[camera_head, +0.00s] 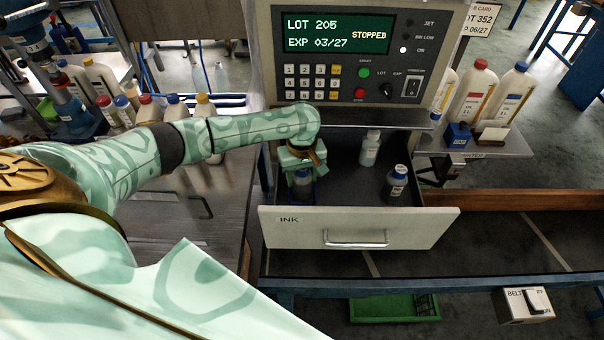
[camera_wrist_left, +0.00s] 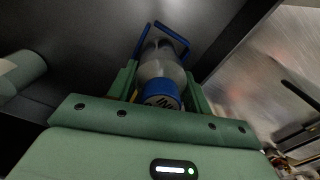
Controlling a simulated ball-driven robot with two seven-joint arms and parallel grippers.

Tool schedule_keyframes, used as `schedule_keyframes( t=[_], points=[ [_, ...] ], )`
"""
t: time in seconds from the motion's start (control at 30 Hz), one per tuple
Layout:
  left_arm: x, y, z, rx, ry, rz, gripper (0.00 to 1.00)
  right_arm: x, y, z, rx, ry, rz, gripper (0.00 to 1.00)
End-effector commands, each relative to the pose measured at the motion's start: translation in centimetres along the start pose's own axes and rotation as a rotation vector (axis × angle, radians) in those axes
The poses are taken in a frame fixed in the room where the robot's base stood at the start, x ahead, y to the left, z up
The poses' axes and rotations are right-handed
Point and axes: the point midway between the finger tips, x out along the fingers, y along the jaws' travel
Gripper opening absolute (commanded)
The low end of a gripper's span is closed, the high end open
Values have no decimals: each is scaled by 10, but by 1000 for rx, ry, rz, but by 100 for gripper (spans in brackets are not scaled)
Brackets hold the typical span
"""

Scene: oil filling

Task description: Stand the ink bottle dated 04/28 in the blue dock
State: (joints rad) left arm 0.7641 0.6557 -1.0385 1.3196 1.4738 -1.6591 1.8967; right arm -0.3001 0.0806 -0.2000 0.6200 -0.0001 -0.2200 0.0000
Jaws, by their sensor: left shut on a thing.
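An ink bottle with a blue cap (camera_wrist_left: 162,92) is between the fingers of my left gripper (camera_wrist_left: 160,85), which is shut on it. The same bottle shows low in the open ink drawer in the head view (camera_head: 303,182), partly hidden by the gripper (camera_head: 302,160). The blue dock (camera_wrist_left: 174,32) shows as a thin blue frame at the bottle's far end. I cannot tell whether the bottle is seated in it. No date is readable on the bottle. My right gripper is not in view.
The drawer (camera_head: 415,226) also holds a pale bottle (camera_head: 370,150) and a dark bottle (camera_head: 396,187) to the right of my gripper. The printer panel (camera_head: 348,60) stands above, reading LOT 205, EXP 03/27, STOPPED. The drawer floor between the bottles is clear.

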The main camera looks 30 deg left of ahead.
Motion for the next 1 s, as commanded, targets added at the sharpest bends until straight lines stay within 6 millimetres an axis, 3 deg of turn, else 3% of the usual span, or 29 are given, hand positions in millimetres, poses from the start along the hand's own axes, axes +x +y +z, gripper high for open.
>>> schedule_keyframes(
  t=[0.13, 0.17, 0.23, 0.5, 0.63, 0.77, 1.0],
  points=[
    [0, 0, 0, 0, 0, 1, 20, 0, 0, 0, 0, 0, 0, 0],
    [0, 0, 0, 0, 0, 1, 58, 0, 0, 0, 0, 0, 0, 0],
    [0, 0, 0, 0, 0, 0, 75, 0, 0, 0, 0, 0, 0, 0],
    [0, 0, 0, 0, 0, -1, 75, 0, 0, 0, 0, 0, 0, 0],
    [-12, 0, 0, 1, 1, 1, 75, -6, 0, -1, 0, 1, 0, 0],
    [-41, 0, 0, 2, 2, 3, 75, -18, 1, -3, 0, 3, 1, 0],
    [-108, 0, -1, 1, 3, 2, 75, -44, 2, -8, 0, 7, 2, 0]
  ],
)
